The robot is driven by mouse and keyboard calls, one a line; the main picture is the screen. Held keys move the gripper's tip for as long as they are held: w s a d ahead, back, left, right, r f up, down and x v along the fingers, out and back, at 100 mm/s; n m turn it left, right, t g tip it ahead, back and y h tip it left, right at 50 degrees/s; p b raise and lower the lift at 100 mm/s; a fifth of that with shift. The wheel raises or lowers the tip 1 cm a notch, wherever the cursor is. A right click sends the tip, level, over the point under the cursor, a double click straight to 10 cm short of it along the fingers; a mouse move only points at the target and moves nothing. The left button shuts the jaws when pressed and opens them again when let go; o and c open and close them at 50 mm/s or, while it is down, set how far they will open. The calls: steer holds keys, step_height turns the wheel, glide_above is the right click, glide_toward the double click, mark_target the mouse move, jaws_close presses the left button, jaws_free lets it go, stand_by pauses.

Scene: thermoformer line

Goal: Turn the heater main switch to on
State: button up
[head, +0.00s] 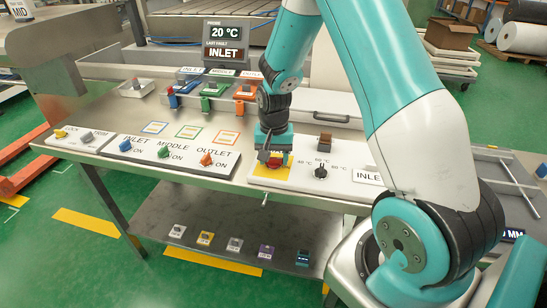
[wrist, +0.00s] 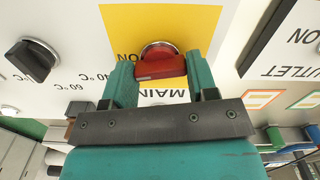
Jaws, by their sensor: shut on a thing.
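The heater main switch is a red knob (wrist: 160,66) on a yellow plate (wrist: 190,22) lettered MAIN and ON, upside down in the wrist view. The ON lettering (wrist: 125,57) is left of the knob there. My gripper (wrist: 158,75) is shut on the red knob, with one green finger on each side. In the head view my gripper (head: 273,158) points down over the yellow plate (head: 268,173) on the bench panel. The arm and fingers partly hide the knob, and I cannot tell which mark it points to.
A black temperature dial (head: 320,172) is right of the yellow plate. Blue, green and orange INLET, MIDDLE and OUTLET switches (head: 166,151) are left. A display (head: 223,42) reads 20 °C, last fault INLET. Several tagged blocks (head: 235,243) lie on the lower shelf.

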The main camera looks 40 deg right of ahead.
mark_target(274, 158)
steer(key=shift+m, duration=1.1)
steer(key=o, duration=0.9)
steer(key=shift+d, duration=0.1)
steer(key=shift+o, duration=0.2)
step_height(274, 158, up, 18)
steer(key=b, duration=0.2)
steer(key=shift+f, duration=0.25)
steer(key=s+a+r+n+y, duration=0.1)
steer(key=s+a+n+y, duration=0.3)
steer(key=s+a+n, duration=1.3)
steer(key=s+a, duration=0.5)
steer(key=a, duration=0.1)
steer(key=shift+s+r+n, duration=0.2)
steer(key=shift+r+n, duration=0.1)
steer(key=shift+r, duration=0.1)
